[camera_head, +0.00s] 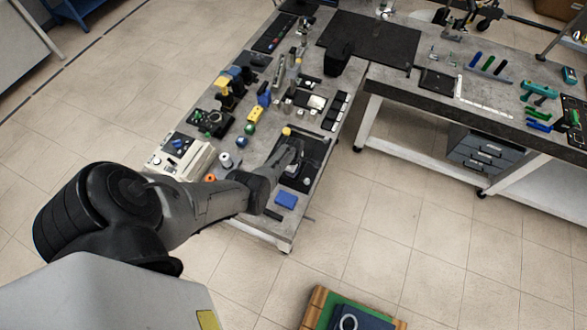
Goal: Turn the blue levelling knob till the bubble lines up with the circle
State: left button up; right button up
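My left arm comes in from the left and reaches over the grey workbench (224,160). My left gripper (292,152) is above the bench's near right part, over a black mat (312,155). Its fingers are too small and dark to tell whether they are open or shut, or whether they touch anything. A small blue knob-like part (178,143) sits on a dark panel at the bench's left edge; I cannot tell if it is the levelling knob. No bubble or circle mark can be made out on the bench. My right gripper is not in view.
A blue block (286,199) lies near the bench's front edge. Several small parts crowd the bench, including an orange ring (210,178) and a yellow block (255,114). A second bench (440,94) joins at right. A wood-framed green board (320,305) is at the bottom.

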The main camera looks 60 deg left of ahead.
pick_arm(q)
jog(key=shift+r, duration=0.1)
dwell(0.3)
jog(key=shift+a, duration=0.1)
jog(key=o, duration=0.9)
jog(key=shift+r, duration=0.3)
jog(key=shift+s+a+r+p, duration=0.15)
jog(key=shift+r+p, duration=0.8)
jog(key=shift+r, duration=2.35)
jog(key=shift+s+d+r+p, duration=0.15)
jog(key=shift+r+p, duration=0.75)
jog(key=shift+r, duration=2.35)
jog(key=shift+a, duration=0.1)
